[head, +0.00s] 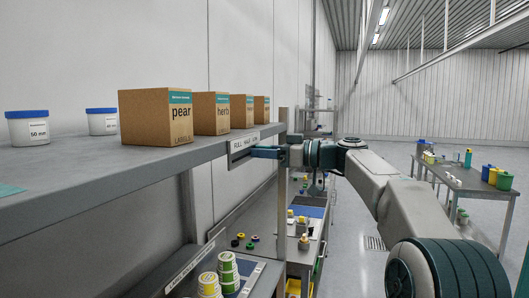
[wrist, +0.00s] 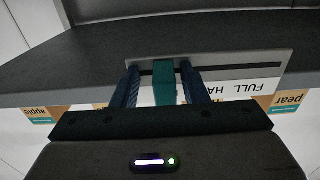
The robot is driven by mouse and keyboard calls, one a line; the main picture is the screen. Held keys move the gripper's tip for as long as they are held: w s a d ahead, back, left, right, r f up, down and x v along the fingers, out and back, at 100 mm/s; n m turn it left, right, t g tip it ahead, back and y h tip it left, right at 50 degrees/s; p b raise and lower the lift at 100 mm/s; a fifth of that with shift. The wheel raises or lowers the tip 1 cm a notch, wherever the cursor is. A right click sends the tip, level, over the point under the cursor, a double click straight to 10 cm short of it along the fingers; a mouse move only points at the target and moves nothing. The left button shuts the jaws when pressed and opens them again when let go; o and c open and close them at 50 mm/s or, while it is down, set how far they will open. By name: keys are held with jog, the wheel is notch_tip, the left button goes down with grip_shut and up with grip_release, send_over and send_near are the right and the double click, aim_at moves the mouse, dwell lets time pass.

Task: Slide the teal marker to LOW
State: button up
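The teal marker (wrist: 165,83) stands at the dark slot of a pale plate (wrist: 223,73) in the wrist view. The plate carries the word FULL and the start of another word to the marker's right; other lettering is hidden. My gripper (wrist: 160,82) has one finger on each side of the marker, with a narrow gap visible on both sides, wider on the left. In the head view my gripper (head: 264,152) is at the shelf's front edge, below the sign (head: 245,142) reading FULL HALF LOW. The marker cannot be made out there.
Cartons, the nearest labelled pear (head: 156,117), and white tubs (head: 28,128) stand on the grey shelf (head: 90,192). A table (head: 466,180) with bottles is at right, with open floor between.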

jog(key=shift+d, duration=0.1)
jog(key=shift+s+d+f, duration=0.1)
jog(key=shift+d, duration=0.2)
jog(key=b+v, duration=0.4)
jog(key=v, duration=0.9)
